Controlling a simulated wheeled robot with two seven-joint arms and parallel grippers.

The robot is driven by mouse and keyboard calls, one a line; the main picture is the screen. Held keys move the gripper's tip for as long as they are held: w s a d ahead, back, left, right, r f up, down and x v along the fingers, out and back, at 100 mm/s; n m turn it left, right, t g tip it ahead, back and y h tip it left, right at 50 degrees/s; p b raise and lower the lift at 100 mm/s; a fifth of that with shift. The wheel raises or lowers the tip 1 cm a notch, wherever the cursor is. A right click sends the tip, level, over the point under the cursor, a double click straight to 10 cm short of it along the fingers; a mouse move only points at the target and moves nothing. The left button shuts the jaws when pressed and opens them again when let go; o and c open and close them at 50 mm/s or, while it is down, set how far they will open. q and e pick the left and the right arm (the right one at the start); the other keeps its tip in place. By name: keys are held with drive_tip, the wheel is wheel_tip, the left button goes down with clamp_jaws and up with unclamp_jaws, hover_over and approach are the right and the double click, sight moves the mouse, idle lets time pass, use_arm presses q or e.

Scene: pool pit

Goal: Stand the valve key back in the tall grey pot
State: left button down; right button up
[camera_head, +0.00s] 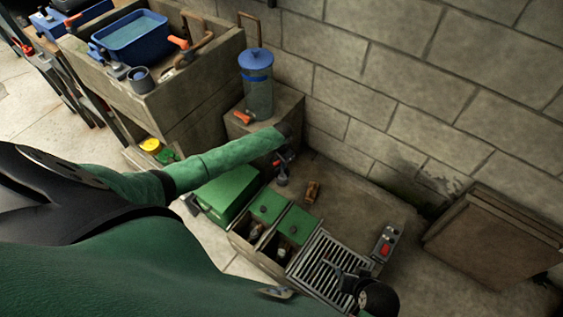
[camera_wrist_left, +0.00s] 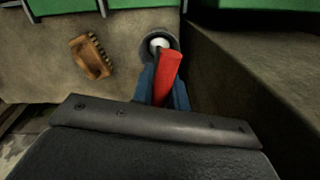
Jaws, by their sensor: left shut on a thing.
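My left gripper (camera_head: 284,157) hangs low beside the stone block. In the left wrist view its blue fingers (camera_wrist_left: 166,88) are shut on the red grip of the valve key (camera_wrist_left: 169,68). The red also shows small in the head view. A round dark grey pot (camera_wrist_left: 144,42) with something pale inside lies just beyond the key; in the head view it seems to be the small grey shape (camera_head: 283,181) under the gripper. I cannot tell whether the key's lower end is inside the rim. My right gripper (camera_head: 340,273) is over the grating, its fingers unclear.
A brown brush (camera_head: 312,191) lies on the floor near the pot. Green-lidded bins (camera_head: 267,206) and a metal grating (camera_head: 320,262) stand in front. A blue-lidded canister (camera_head: 257,88) stands on the stone block. A block wall (camera_head: 390,75) closes the back.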

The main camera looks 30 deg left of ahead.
use_arm(q)
drive_tip(key=shift+f, duration=0.4)
drive_tip(key=c, duration=1.3)
unclamp_jaws()
